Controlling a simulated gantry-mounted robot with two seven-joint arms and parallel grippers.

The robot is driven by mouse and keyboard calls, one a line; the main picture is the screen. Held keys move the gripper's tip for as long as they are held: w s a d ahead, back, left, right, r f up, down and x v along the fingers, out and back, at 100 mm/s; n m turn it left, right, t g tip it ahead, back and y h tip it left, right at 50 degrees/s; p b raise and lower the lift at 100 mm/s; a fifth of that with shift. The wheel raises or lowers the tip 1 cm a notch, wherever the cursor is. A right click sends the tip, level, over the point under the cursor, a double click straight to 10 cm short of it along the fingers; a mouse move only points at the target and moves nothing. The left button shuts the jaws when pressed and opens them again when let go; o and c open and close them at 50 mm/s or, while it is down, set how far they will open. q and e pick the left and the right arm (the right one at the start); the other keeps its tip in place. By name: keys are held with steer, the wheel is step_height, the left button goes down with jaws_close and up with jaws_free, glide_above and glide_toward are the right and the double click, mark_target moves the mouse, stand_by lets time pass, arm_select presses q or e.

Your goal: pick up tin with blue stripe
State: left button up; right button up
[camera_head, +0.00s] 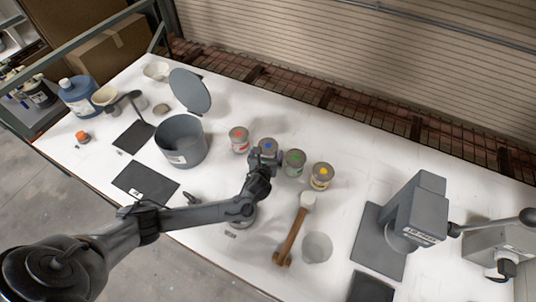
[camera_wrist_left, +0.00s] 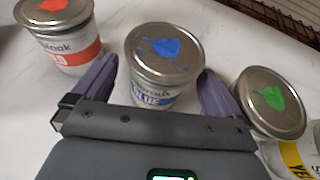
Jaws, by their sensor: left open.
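The tin with the blue stripe (camera_wrist_left: 163,66) stands upright in the left wrist view, with a blue splash on its metal lid. Its lid also shows in the head view (camera_head: 268,145), the rest partly hidden by my gripper. My left gripper (camera_wrist_left: 152,85) is open, with one purple-grey finger on each side of the blue tin; whether they touch it I cannot tell. In the head view my left gripper (camera_head: 264,158) is at the tin's near side. A red-striped tin (camera_head: 239,140) stands to the left, and a green-lidded tin (camera_head: 293,163) to the right. My right gripper is not in view.
A yellow-marked tin (camera_head: 321,177) stands right of the green one. A grey pail (camera_head: 181,142) stands left, and a grey machine (camera_head: 414,214) right. Neighbouring tins are close to my fingers.

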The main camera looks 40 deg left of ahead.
arm_select(q)
steer(key=shift+x, duration=1.4)
steer(key=shift+r, duration=0.1)
steer(key=c, duration=1.1)
steer(key=shift+r, duration=0.2)
